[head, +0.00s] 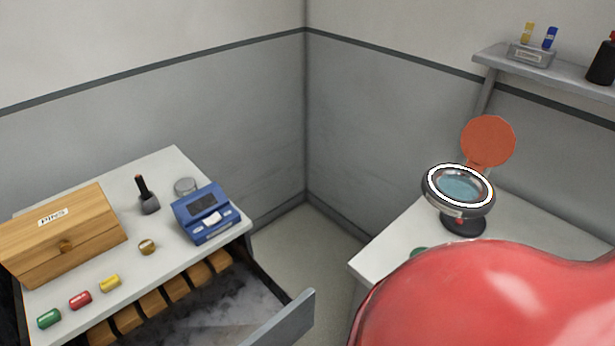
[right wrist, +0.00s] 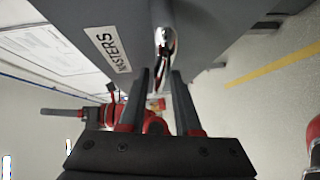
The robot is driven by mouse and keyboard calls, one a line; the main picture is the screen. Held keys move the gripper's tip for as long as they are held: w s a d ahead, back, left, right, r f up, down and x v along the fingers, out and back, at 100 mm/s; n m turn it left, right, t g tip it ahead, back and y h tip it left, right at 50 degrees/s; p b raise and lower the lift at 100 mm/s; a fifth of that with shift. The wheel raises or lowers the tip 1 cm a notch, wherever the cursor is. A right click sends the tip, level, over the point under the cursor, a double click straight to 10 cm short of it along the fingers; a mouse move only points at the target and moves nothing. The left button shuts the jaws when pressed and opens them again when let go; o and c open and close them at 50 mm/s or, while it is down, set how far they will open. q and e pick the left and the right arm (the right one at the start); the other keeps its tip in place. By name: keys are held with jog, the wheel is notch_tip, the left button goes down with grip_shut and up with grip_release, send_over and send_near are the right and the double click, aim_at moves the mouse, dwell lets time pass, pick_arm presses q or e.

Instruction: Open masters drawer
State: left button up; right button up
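In the head view a drawer (head: 283,318) stands pulled out from under the white-topped cabinet at the left. A row of wooden blocks lies along its inside. In the right wrist view a grey drawer front (right wrist: 118,18) carries a label reading MASTERS (right wrist: 107,48) and a shiny metal handle (right wrist: 164,45). My right gripper (right wrist: 160,75) is open, its two dark fingers apart with the handle between their tips. Contact with the handle cannot be told. My left gripper is not clearly visible in either view.
On the cabinet top (head: 190,262) are a wooden PINS box (head: 60,235), a blue device (head: 205,213), and small coloured cylinders. At right, a ring-lit magnifier (head: 460,190) stands on a second table (head: 392,240). A wall shelf (head: 560,72) is above. Floor shows between the tables.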

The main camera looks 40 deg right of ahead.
jog(key=p+v, duration=0.3)
jog(key=v, duration=1.3)
jog(key=shift+a, duration=0.1)
